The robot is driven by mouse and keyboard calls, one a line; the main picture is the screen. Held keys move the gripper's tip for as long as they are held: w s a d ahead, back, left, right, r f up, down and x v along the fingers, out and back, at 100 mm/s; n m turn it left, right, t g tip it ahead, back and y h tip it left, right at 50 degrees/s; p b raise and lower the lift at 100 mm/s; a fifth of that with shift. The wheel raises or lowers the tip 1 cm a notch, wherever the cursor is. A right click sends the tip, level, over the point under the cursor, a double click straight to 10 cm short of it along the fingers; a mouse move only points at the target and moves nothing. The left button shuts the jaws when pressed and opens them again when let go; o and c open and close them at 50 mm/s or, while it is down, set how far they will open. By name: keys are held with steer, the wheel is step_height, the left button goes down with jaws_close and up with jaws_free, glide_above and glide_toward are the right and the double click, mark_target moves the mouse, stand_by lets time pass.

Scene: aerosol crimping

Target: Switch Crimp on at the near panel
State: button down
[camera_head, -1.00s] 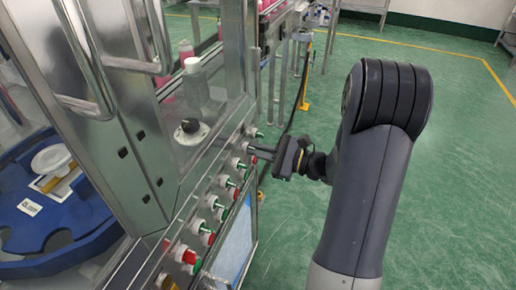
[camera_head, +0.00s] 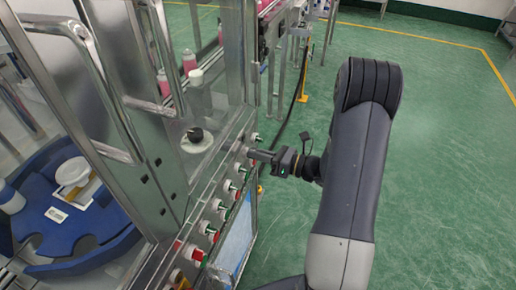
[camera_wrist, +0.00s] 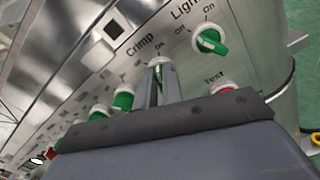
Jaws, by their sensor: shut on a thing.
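The near panel (camera_head: 212,213) is a sloped metal strip with a row of switches and buttons along the machine's edge. In the wrist view the printed word Crimp (camera_wrist: 140,44) stands just above a round switch with a pale rim, the Crimp switch (camera_wrist: 167,66). My gripper (camera_wrist: 159,82) is shut on this switch, its two narrow fingers either side of it. The fingers hide most of the knob, so its setting cannot be read. In the head view my gripper (camera_head: 252,154) reaches the panel's far end from the right.
The green Light switch (camera_wrist: 211,41) sits right of Crimp, and a red Test button (camera_wrist: 224,87) sits below it. More green switches (camera_wrist: 123,99) lie to the left. A blue round fixture (camera_head: 85,232) is inside the machine. Green floor (camera_head: 440,150) is open at right.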

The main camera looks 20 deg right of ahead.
steer(key=shift+m+p, duration=0.45)
steer(key=shift+m, duration=0.35)
steer(key=c, duration=1.5)
jaws_free()
steer(key=shift+c, duration=0.2)
steer(key=shift+d, duration=0.1)
steer(key=b+v, duration=0.1)
steer(key=v, duration=0.9)
steer(key=shift+s+d, duration=0.2)
steer(key=shift+d, duration=0.05)
